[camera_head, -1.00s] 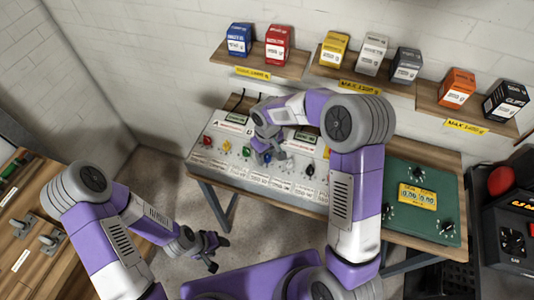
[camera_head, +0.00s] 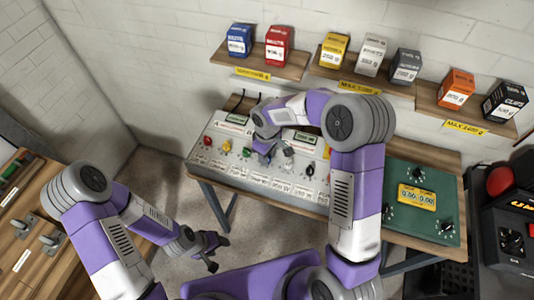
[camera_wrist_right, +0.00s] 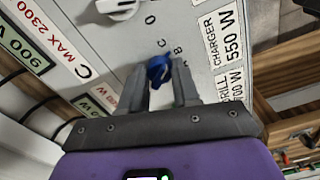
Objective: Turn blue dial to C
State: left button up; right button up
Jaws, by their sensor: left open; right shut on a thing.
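The blue dial (camera_wrist_right: 159,68) sits on the grey panel between the fingertips of my right gripper (camera_wrist_right: 161,80), which is shut on it. My left gripper (camera_head: 215,252) is open and empty, low over the floor, away from the panel.
A white dial (camera_wrist_right: 117,8) is close beside the blue one. Red (camera_head: 207,141), yellow (camera_head: 226,146), green (camera_head: 246,151) and black (camera_head: 310,169) knobs share the panel. A green box (camera_head: 424,205) stands to the right. Shelves with several small boxes hang above.

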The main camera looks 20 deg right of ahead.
jog(key=shift+n+p, duration=0.4)
jog(key=shift+n, duration=1.9)
jog(key=o, duration=1)
jog(key=shift+o, duration=0.2)
jog(key=shift+r, duration=0.1)
notch_tip(320, 180, up, 8)
jog(key=shift+f+p, duration=0.25)
jog(key=shift+p, duration=0.1)
